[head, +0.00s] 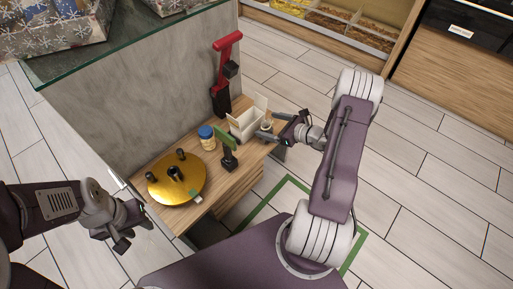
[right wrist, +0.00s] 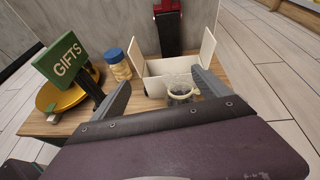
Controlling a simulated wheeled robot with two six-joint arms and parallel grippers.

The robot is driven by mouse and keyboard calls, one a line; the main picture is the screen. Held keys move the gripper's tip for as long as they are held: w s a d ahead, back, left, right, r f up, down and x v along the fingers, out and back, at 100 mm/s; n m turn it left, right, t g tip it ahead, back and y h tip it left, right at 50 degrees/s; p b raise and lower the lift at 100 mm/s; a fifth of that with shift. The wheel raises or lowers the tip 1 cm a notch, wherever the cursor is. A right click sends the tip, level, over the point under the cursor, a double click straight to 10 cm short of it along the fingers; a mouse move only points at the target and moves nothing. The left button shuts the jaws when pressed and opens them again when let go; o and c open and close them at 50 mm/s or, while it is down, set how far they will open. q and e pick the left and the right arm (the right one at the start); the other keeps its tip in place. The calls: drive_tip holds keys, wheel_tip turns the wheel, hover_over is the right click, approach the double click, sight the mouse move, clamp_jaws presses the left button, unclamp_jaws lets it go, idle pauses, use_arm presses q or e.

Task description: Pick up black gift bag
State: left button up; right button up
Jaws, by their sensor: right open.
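I see no thing that is clearly a black gift bag in either view. My right gripper (head: 267,123) is open at the right end of the wooden counter. Its fingers, also in the right wrist view (right wrist: 162,92), are apart, with a small glass jar (right wrist: 181,88) and an open white box (right wrist: 158,68) beyond and between them. Nothing is held in it. The box (head: 246,121) also shows in the head view. My left gripper (head: 122,226) hangs over the floor left of the counter, with its fingertips unclear.
The counter holds a round gold tray (head: 158,187) with black posts, a blue-lidded jar (head: 207,138), a green GIFTS sign (right wrist: 64,59) and a red and black device (head: 222,75). Snowflake-patterned packages (head: 55,25) lie on a glass top. The floor at right is clear.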

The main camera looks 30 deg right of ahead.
sight(266, 129)
drive_tip(key=s+d+f+m+h+b, duration=0.1)
drive_tip(key=s+d+f+m+b, duration=0.2)
drive_tip(key=f, duration=0.6)
drive_tip(key=shift+n, duration=0.5)
drive_tip(key=b+x, duration=0.4)
drive_tip(key=x, duration=0.1)
drive_tip(key=d+b+x, duration=0.1)
drive_tip(key=b+x, duration=0.2)
drive_tip(key=shift+w+d, duration=0.1)
drive_tip(key=shift+w, duration=0.4)
use_arm(q)
wheel_tip(266, 129, down, 13)
drive_tip(key=shift+r, duration=0.2)
use_arm(e)
drive_tip(key=shift+r, duration=0.1)
drive_tip(key=c, duration=1.5)
drive_tip(key=shift+r, duration=0.1)
drive_tip(key=shift+c, duration=0.2)
